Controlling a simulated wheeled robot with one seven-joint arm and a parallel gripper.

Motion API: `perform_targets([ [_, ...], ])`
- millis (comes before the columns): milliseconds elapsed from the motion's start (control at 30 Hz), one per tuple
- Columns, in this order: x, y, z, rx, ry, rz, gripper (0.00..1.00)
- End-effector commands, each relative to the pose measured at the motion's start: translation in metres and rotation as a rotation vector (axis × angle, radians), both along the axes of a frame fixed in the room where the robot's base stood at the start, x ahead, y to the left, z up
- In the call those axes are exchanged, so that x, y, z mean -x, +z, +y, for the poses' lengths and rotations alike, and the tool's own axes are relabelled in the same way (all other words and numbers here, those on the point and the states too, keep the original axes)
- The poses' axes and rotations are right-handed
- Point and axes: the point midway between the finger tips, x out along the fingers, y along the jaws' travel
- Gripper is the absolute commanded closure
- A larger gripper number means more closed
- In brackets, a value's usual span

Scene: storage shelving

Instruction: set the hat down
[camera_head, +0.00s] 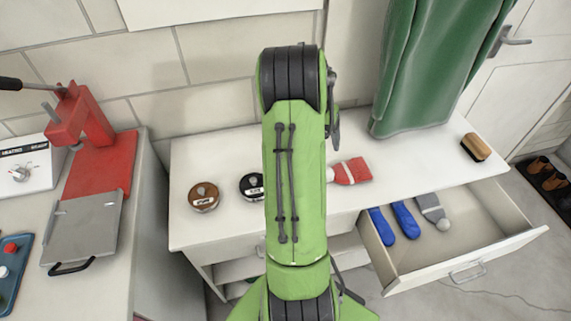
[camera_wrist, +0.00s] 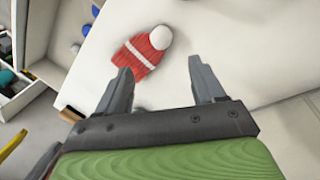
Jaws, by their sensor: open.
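The hat (camera_head: 351,172) is red with a white band, and it lies flat on the white dresser top (camera_head: 225,229), partly hidden by my arm in the head view. In the wrist view the hat (camera_wrist: 145,53) shows its white pompom and lies beyond my fingertips. My gripper (camera_wrist: 160,75) is open, with nothing between its fingers. The hat is apart from both fingers.
Two round tins, one brown (camera_head: 203,197) and one black (camera_head: 252,187), stand on the dresser top. A brush (camera_head: 475,147) lies at its right end. An open drawer (camera_head: 470,262) holds blue items and a grey one. A green cloth (camera_head: 432,65) hangs behind. A red press (camera_head: 100,150) stands left.

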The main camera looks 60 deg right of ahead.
Motion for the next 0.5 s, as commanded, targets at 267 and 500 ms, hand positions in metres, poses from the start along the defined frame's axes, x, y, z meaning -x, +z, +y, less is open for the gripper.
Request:
perform_targets([
  [267,-0.04,0.043,0.049,0.027,0.16,-0.081,0.32],
  [500,-0.078,0.124,0.207,0.068,0.625,-0.282,0.32],
])
